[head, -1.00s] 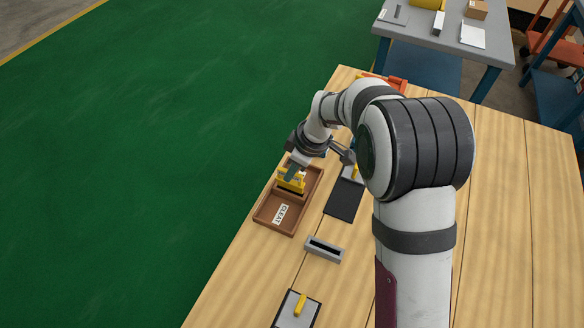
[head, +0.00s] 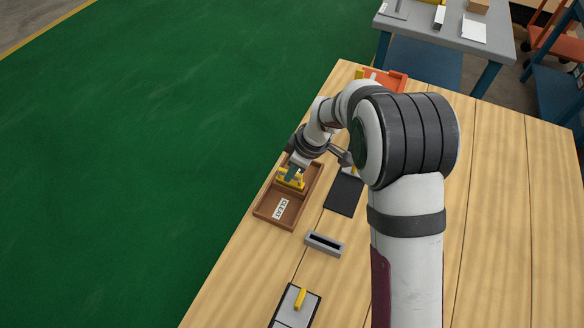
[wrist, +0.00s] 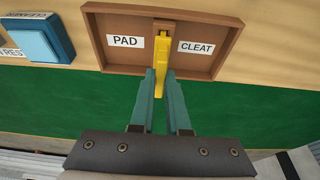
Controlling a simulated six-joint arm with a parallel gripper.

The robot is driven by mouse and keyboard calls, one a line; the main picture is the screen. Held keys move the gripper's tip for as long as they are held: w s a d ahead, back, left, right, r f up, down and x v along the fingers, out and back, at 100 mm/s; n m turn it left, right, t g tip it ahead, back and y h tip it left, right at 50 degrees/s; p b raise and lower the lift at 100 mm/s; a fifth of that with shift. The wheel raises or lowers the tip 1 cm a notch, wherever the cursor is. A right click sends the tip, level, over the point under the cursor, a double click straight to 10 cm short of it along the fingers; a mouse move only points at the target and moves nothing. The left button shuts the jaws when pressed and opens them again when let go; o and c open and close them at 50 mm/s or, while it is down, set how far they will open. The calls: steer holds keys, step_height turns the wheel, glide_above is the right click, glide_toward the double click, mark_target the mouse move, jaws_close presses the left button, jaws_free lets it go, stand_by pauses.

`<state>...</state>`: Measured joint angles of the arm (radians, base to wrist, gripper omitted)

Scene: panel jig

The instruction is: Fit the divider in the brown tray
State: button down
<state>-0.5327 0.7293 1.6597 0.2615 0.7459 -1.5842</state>
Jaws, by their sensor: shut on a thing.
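The brown tray (head: 262,211) lies near the table's left edge in the head view, and its rim also shows in the wrist view (wrist: 96,38). It bears white labels reading PAD and CLEAT on its floor. My gripper (wrist: 161,74) is shut on the yellow divider (wrist: 162,50), which stands between the two labels. In the head view the divider (head: 291,181) crosses the middle of the tray, partly hidden by my gripper (head: 291,172). I cannot tell whether its lower edge is fully down on the floor.
A grey slotted block (head: 324,244) and a panel with a yellow handle (head: 298,306) lie nearer on the table. A black plate (head: 343,196) lies right of the tray. An orange bin (head: 397,81) stands at the back. A blue box (wrist: 42,42) shows in the wrist view.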

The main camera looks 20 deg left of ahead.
steer(key=shift+f, duration=0.55)
steer(key=c, duration=0.8)
jaws_free()
steer(key=v, duration=1.5)
steer(key=shift+d+r, duration=0.15)
steer(key=shift+r, duration=0.2)
